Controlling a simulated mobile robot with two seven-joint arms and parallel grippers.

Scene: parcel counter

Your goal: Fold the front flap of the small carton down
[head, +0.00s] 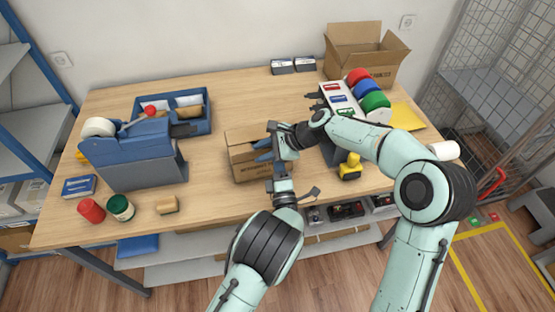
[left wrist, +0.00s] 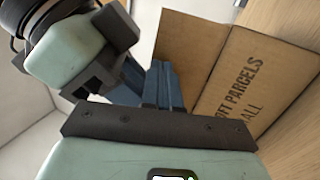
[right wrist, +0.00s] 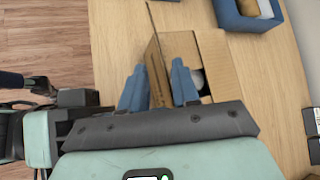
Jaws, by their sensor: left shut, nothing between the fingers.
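The small carton (head: 243,172) stands on the table with printed lettering on its front wall. Its lettered wall (left wrist: 235,95) and a plain cardboard panel joined to it, apparently the front flap (left wrist: 188,45), show in the left wrist view. The right wrist view shows the carton (right wrist: 215,62) partly open, with something pale inside. My right gripper (right wrist: 160,85) is open over the carton, one finger on each side of its near edge; I cannot tell whether they touch it. My left gripper (left wrist: 160,80) is shut and empty close beside the front flap; contact is unclear.
A blue tape dispenser (head: 135,155) and a blue tray (head: 208,122) stand left. A larger open carton (head: 365,62) stands at back right. A yellow object (head: 350,168) lies right of my grippers. My two grippers are very close together.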

